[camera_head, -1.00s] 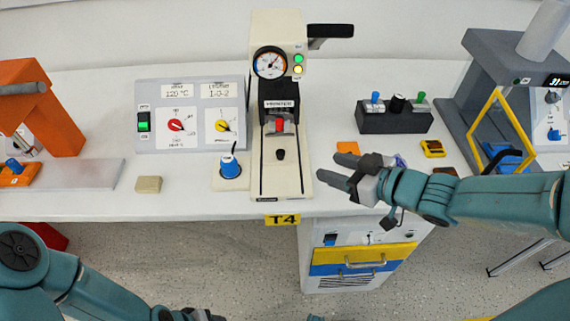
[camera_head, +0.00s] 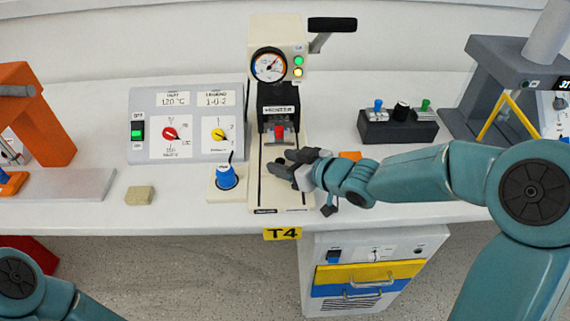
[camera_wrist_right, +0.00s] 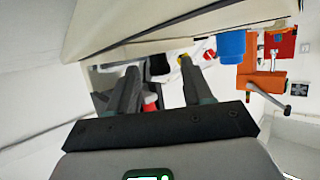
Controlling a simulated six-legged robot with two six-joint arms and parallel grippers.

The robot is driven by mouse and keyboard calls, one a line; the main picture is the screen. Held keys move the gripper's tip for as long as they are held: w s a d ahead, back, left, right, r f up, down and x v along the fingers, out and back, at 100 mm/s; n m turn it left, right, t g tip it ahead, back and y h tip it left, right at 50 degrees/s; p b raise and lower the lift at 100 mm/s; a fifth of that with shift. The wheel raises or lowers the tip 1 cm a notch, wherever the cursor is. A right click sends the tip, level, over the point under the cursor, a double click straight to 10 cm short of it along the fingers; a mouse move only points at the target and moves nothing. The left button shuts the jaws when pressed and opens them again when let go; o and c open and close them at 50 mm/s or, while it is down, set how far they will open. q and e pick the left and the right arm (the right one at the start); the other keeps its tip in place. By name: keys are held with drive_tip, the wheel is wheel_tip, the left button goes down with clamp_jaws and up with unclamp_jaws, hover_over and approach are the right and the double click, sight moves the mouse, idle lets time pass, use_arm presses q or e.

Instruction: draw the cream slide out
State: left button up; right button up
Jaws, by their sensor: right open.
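The cream slide (camera_head: 268,194) lies low in the front of the cream press (camera_head: 275,35), in the head view. My right gripper (camera_head: 280,163) is open over the slide, reaching in from the right. It covers the spot where the slide's black knob stood, so I cannot see the knob in the head view. In the right wrist view, the two dark fingers (camera_wrist_right: 160,80) are apart, with a small dark piece (camera_wrist_right: 159,65) beyond and between them. I cannot tell whether they touch anything. My left gripper is out of view.
A blue knob (camera_head: 227,177) with a cable stands just left of the slide. A grey control panel (camera_head: 190,145) is further left. A black switch box (camera_head: 398,128) stands to the right. A tan block (camera_head: 139,196) lies near the front edge.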

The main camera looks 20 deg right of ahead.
drive_tip(key=shift+w+a, duration=0.1)
drive_tip(key=shift+w, duration=0.05)
clamp_jaws()
